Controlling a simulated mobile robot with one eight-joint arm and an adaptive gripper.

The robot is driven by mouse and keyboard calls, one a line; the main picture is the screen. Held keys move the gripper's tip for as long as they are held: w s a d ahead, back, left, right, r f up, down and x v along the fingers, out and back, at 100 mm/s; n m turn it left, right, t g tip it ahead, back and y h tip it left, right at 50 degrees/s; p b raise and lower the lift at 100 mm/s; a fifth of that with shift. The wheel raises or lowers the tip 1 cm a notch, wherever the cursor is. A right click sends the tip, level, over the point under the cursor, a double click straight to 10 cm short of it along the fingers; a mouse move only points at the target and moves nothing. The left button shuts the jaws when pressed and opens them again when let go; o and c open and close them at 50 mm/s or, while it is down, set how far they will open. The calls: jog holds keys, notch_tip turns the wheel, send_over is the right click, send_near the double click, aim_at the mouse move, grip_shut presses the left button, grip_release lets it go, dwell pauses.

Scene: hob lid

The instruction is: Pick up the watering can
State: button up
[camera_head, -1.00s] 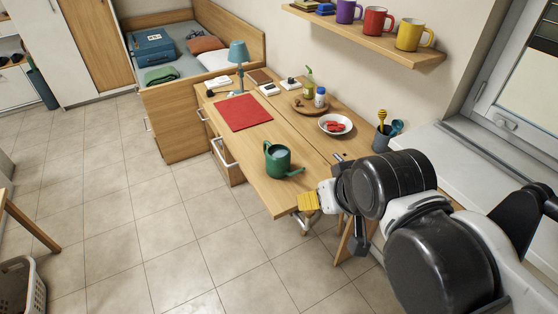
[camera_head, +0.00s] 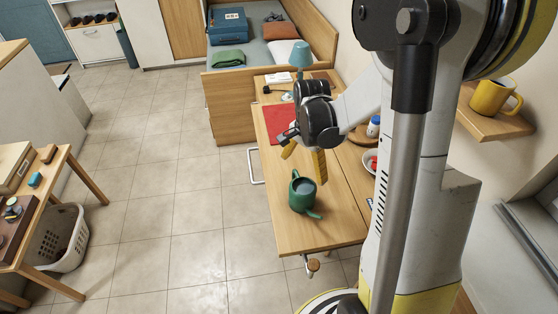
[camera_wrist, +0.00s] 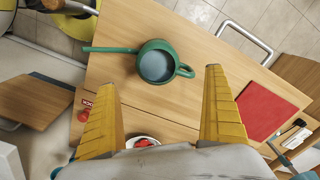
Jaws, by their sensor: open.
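The green watering can (camera_head: 302,192) stands upright on the wooden desk (camera_head: 334,226), near its front end. In the wrist view the watering can (camera_wrist: 156,62) lies beyond my fingertips, its spout pointing left and its handle to the right. Its open top shows a greyish-blue inside. My gripper (camera_head: 303,158) is above the desk, just behind the can in the head view. In the wrist view my gripper (camera_wrist: 164,100) has its two yellow fingers wide apart with nothing between them. The fingers do not touch the can.
A red mat (camera_wrist: 262,106) lies on the desk. A blue lamp (camera_head: 301,54) stands at the desk's far end. A side table (camera_head: 50,190) and laundry basket (camera_head: 62,238) are at left. The floor between is clear.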

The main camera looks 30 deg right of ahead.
aim_at(303, 186)
notch_tip(303, 186, down, 6)
jog(key=shift+w+r+b, duration=0.1)
jog(key=shift+w+b, duration=0.05)
jog(key=shift+b, duration=0.9)
jog(key=f+b, duration=0.1)
jog(key=f, duration=0.2)
jog(key=f+b, duration=0.1)
jog(key=f, duration=0.1)
jog(key=shift+s+d+f+b, duration=0.2)
jog(key=shift+s+f+b, duration=0.05)
jog(key=shift+f+b, duration=0.1)
jog(key=shift+r, duration=0.1)
jog(key=c, duration=1.4)
